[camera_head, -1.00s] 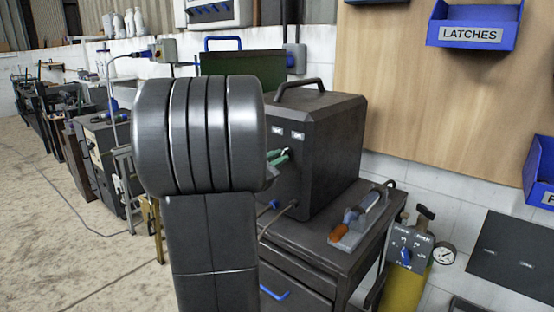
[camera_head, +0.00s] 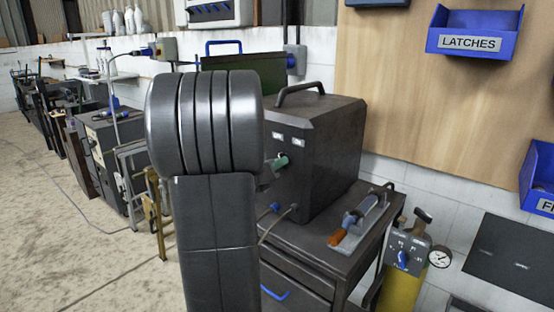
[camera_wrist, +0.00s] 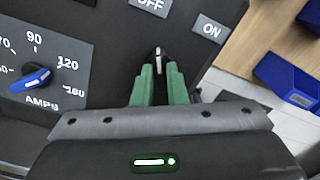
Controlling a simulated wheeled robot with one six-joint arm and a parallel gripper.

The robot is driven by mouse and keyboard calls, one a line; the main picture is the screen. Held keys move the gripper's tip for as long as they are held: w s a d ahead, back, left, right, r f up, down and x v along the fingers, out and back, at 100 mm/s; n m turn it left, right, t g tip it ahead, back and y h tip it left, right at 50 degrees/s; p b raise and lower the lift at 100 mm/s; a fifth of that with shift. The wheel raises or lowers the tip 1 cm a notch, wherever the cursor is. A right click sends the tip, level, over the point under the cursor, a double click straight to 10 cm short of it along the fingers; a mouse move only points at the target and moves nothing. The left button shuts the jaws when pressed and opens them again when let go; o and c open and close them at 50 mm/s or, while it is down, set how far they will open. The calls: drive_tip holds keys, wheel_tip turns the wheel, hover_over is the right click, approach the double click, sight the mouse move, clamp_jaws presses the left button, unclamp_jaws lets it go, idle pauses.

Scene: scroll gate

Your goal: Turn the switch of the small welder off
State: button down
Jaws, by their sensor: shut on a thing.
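The small welder (camera_head: 335,140) is a dark box with a top handle, standing on a dark cabinet. The wrist view shows its front panel (camera_wrist: 110,50) close up, tilted, with an OFF label (camera_wrist: 152,5) and an ON label (camera_wrist: 209,28). The switch (camera_wrist: 158,54) is a small dark lever with a pale stripe. It points up in the wrist picture, roughly toward OFF. My gripper (camera_wrist: 158,74) has green fingers closed around the switch, hiding its lower part. In the head view my gripper (camera_head: 281,161) is at the panel, partly hidden by my arm.
A blue AMPS dial (camera_wrist: 31,78) sits left of the switch in the wrist view. A yellow cylinder with a gauge (camera_head: 440,257) stands to the right. Open floor (camera_head: 60,220) lies left.

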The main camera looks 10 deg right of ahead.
drive_tip(key=shift+n+p, duration=0.6)
drive_tip(key=shift+n, duration=0.6)
drive_tip(key=c, duration=1.5)
unclamp_jaws()
drive_tip(key=shift+o, duration=0.2)
drive_tip(key=shift+a, duration=0.1)
drive_tip(key=b+v, duration=0.1)
drive_tip(key=v, duration=1.2)
drive_tip(key=shift+s+a, duration=0.25)
drive_tip(key=p+x, duration=0.1)
drive_tip(key=x, duration=1.2)
drive_tip(key=shift+w+d, duration=0.3)
